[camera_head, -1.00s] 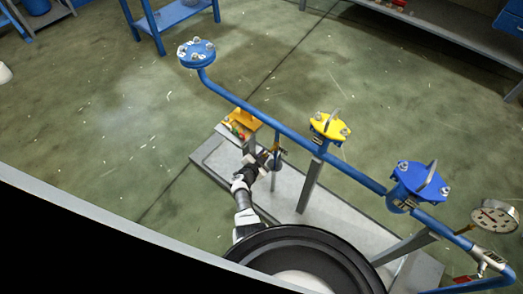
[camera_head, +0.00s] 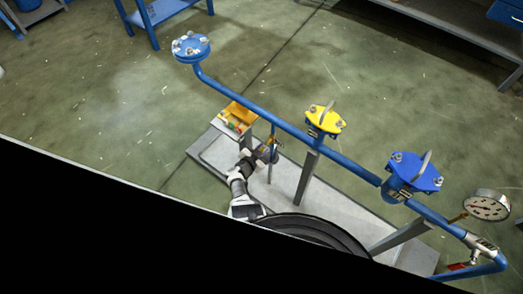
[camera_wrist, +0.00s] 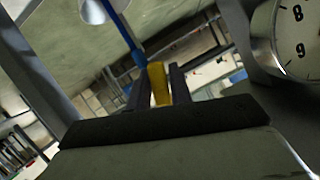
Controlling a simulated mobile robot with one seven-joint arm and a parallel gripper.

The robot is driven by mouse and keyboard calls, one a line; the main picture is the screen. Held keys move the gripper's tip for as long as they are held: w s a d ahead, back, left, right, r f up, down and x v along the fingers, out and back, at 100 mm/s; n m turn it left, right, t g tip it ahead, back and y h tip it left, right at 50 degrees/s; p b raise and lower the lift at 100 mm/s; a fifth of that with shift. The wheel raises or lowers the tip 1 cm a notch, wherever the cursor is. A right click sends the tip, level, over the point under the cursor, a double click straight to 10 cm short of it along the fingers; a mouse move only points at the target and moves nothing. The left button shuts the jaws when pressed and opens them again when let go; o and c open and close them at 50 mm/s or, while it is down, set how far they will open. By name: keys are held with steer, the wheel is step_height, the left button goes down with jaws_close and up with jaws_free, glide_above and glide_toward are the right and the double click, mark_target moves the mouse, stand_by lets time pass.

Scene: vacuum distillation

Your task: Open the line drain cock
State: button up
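The line drain cock (camera_head: 272,153) seems to be the small fitting on the short blue branch under the long blue pipe. Its yellow handle (camera_wrist: 158,84) shows between my dark fingers in the wrist view. My gripper (camera_head: 262,156) reaches it from the lower left. The cock's body is mostly hidden by my gripper in the head view.
The blue pipe (camera_head: 253,106) runs above, with a blue flange (camera_head: 190,48), a yellow valve cap (camera_head: 326,120) and a blue valve cap (camera_head: 416,172). A gauge (camera_head: 487,205) stands at the right. A grey post (camera_head: 306,177) is close to my gripper. Open floor lies beyond.

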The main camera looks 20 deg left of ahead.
steer(key=o, duration=0.3)
steer(key=shift+s, duration=0.1)
steer(key=shift+p+v, duration=3.5)
steer(key=shift+v, duration=3.3)
